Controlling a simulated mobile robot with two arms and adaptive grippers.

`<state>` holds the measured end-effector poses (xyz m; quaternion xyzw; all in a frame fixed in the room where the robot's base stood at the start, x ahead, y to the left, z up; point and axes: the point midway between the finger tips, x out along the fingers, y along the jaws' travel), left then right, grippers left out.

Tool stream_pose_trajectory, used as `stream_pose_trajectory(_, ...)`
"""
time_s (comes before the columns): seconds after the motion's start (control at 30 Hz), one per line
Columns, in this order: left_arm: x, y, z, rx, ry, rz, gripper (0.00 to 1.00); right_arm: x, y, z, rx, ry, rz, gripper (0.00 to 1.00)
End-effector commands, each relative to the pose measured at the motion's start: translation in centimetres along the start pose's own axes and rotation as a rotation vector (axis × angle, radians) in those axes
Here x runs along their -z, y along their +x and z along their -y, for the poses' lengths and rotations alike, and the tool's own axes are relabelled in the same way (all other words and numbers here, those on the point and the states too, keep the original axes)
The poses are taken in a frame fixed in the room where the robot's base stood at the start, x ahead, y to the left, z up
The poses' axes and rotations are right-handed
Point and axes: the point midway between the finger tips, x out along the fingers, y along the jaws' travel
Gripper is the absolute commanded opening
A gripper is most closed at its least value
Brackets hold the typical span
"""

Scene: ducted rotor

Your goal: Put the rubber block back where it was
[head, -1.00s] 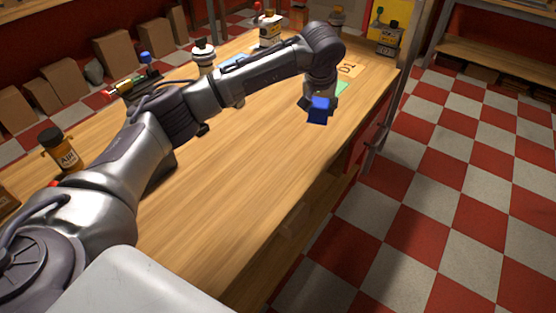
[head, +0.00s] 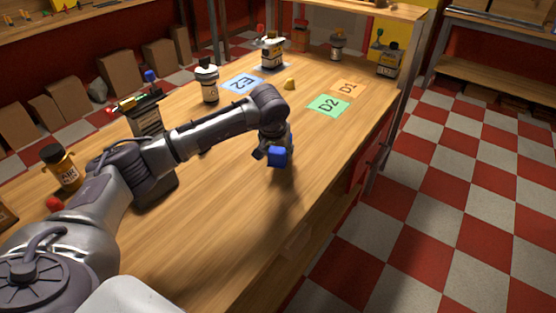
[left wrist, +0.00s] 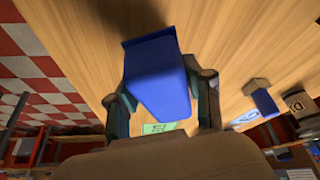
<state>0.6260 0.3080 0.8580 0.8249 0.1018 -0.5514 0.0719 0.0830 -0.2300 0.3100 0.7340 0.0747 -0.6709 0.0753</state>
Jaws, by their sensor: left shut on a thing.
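My left gripper (head: 272,148) is shut on a blue block (head: 278,158) over the wooden worktop (head: 215,205), in front of the mats. In the left wrist view the blue block (left wrist: 158,80) sits between the two fingers (left wrist: 162,100). I cannot tell how high it is above the wood. A green mat marked D2 (head: 328,104) lies beyond it to the right, with an orange mat marked D1 (head: 350,87) behind. A blue mat marked E2 (head: 243,82) lies further left. My right gripper is not in view.
The worktop's right edge borders the checkered floor (head: 450,190).

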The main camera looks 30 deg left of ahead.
Motion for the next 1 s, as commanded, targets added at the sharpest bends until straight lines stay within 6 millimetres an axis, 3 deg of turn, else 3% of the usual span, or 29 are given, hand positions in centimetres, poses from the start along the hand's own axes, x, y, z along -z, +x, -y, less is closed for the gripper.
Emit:
stream_pose_trajectory(0.3,-1.5,3.4,0.0,-0.001,0.0,0.002,0.18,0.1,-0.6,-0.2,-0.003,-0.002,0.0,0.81)
stream_pose_trajectory(0.67,-1.6,4.0,0.1,0.0,0.0,-0.001,0.18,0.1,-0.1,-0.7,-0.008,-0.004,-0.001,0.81)
stream_pose_trajectory(0.7,-1.7,4.1,0.1,0.0,0.0,-0.001,0.53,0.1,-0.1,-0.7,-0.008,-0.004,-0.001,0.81)
stream_pose_trajectory(0.83,-1.6,4.0,0.1,0.0,0.0,0.0,0.75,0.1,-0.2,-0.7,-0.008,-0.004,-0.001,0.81)
stream_pose_trajectory(1.0,-1.6,3.9,0.1,0.0,0.0,0.0,0.77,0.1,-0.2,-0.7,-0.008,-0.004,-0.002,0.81)
